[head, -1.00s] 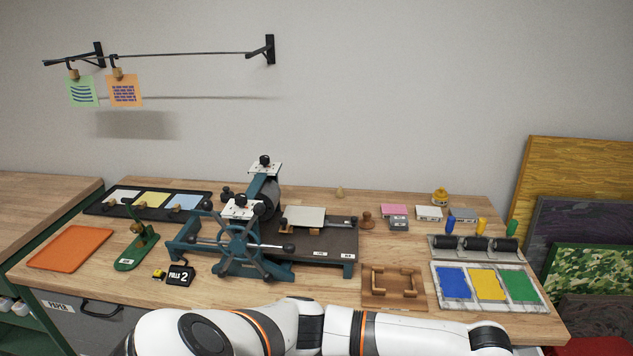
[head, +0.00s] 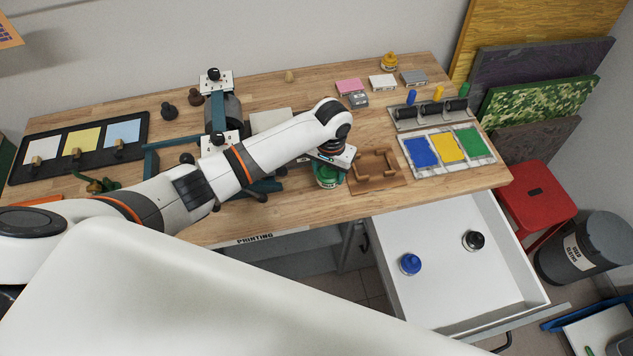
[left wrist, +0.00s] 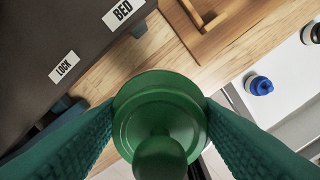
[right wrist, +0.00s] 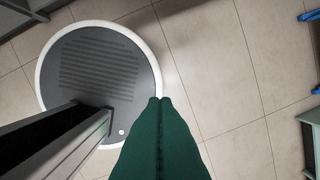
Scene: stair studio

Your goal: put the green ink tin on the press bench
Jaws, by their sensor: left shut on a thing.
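The green ink tin (head: 328,180) is in my left gripper (head: 330,164), at the front part of the press bench (head: 300,216), just left of the wooden frame. In the left wrist view the round green tin (left wrist: 160,112) with its knob sits between the two green fingers, which touch its sides. I cannot tell whether its base touches the bench top. My right gripper (right wrist: 160,100) shows only in the right wrist view; its fingers are together with nothing between them, above the tiled floor.
The press (head: 220,115) stands left of the tin, partly behind my left arm. The wooden frame (head: 375,170) is close on the right. An open white drawer (head: 445,290) below holds a blue tin (head: 410,264) and a black tin (head: 474,240). An ink tray (head: 445,148) lies further right.

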